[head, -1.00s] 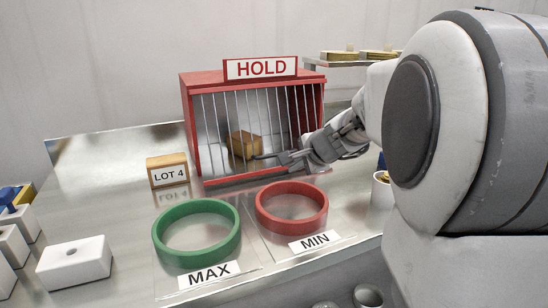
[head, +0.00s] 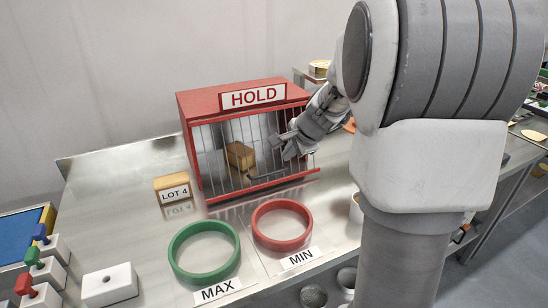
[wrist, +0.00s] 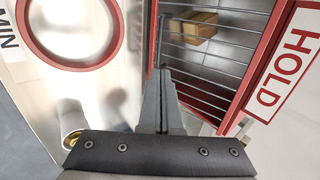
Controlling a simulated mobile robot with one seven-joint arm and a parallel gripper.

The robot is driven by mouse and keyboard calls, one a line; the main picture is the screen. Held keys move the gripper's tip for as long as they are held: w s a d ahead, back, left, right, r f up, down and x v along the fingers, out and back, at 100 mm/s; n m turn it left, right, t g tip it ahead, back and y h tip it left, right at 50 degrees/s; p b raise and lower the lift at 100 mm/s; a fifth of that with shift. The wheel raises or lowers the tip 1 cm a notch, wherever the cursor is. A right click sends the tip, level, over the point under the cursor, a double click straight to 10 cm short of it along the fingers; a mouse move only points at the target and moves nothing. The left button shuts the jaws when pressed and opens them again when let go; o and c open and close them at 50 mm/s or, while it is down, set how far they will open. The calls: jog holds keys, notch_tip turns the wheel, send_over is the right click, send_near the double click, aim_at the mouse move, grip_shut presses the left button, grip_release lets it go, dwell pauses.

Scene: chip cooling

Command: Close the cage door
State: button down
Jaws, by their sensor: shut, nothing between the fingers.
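The red cage (head: 228,98) with its HOLD sign stands at the back of the bench. Its barred door (head: 216,150) spans the front, with a red rail (head: 262,190) along the bottom. I cannot tell whether the door is fully shut. My gripper (head: 274,144) is at the right part of the barred front. In the wrist view my gripper (wrist: 163,75) has its fingers together and empty, beside the bars (wrist: 205,75) and a red frame edge (wrist: 152,38). Whether the fingertips touch the door is unclear. A tan box (head: 240,156) sits inside the cage.
A LOT 4 block (head: 172,188) stands left of the cage. A green MAX ring (head: 204,252) and a red MIN ring (head: 281,225) lie in front. A white block (head: 110,285) is at the front left. Cups stand at the front right edge.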

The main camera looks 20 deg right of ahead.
jog(key=b, duration=0.2)
send_near(266, 168)
jog(key=f, duration=0.5)
jog(key=shift+w, duration=0.25)
jog(key=shift+w+f+b, duration=0.2)
jog(key=shift+f+b, duration=0.2)
jog(key=shift+b, duration=0.65)
jog(key=b, duration=0.3)
jog(key=w+f+t+b, duration=0.1)
jog(key=b, duration=0.2)
jog(key=shift+w+f, duration=0.1)
jog(key=shift+w, duration=0.2)
jog(key=w+t+b, duration=0.1)
jog(key=b, duration=0.5)
jog(key=w+f+t+b, duration=0.1)
jog(key=w+b, duration=0.1)
jog(key=b, duration=0.4)
jog(key=shift+w+a+f+t, duration=0.1)
jog(key=shift+w+f+t, duration=0.15)
jog(key=shift+t, duration=0.05)
jog(key=shift+r+b, duration=0.1)
jog(key=shift+b, duration=0.35)
jog(key=shift+w+r, duration=0.1)
jog(key=shift+r, duration=0.05)
